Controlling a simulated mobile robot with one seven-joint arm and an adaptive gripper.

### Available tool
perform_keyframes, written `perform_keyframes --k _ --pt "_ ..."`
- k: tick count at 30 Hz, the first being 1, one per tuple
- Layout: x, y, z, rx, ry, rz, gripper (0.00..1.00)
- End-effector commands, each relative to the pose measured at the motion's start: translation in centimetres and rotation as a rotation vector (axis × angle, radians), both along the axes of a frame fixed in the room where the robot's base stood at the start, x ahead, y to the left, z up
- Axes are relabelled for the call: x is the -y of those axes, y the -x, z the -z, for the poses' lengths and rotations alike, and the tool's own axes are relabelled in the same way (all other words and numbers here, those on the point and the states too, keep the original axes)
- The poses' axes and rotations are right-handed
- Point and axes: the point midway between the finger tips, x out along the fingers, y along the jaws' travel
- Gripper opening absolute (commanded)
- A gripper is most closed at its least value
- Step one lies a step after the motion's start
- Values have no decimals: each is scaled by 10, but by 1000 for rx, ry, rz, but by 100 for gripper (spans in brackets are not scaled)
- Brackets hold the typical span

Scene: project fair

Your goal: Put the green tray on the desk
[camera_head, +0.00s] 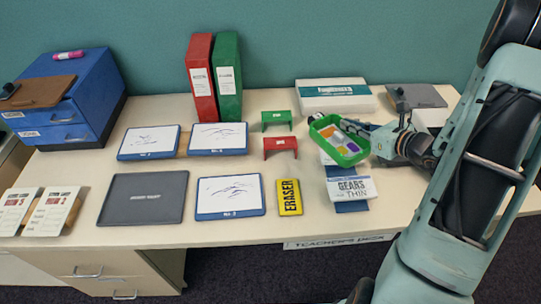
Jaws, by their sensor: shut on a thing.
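The green tray (324,122), with several coloured pieces in it, is over the right part of the desk, above the white "GEARS" box (352,188). My gripper (368,141) comes in from the right and is shut on the tray's right side. The tray looks held a little above the things below it, though the exact gap cannot be told. The desk (310,222) is pale, with a "Teacher's desk" label on its front edge. The fingertips are partly hidden by the tray and the wrist.
Whiteboards and a dark tray (144,198) fill the left. Bare desk shows along the front edge.

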Motion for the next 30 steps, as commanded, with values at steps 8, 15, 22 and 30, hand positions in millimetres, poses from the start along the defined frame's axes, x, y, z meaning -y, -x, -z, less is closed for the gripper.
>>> perform_keyframes --k 8,15,22,30 --pt "51 -30 12 8 -1 213 0" --pt "90 -43 9 6 -4 382 0" --pt "110 -47 2 3 -6 472 0" --pt "114 -48 -1 1 -7 491 0"
